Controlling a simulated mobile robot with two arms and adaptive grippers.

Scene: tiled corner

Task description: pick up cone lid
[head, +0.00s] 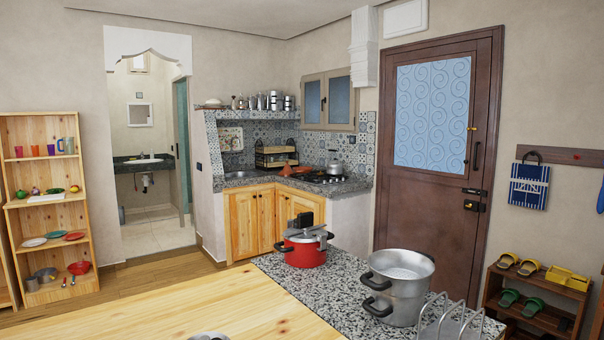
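An orange-red, roughly conical piece (288,170) stands on the far corner counter, left of the stove, and looks like the cone lid. It is small in the head view, and I cannot tell whether it sits on a base. Neither of my grippers can be made out in this view.
The near table (150,310) has a bare wooden part and a speckled stone part. A red pot (304,254) and stacked metal pots (396,294) stand on the stone, beside a wire rack (452,322). A kettle (335,168) stands by the stove. Wooden shelves (42,127) stand left.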

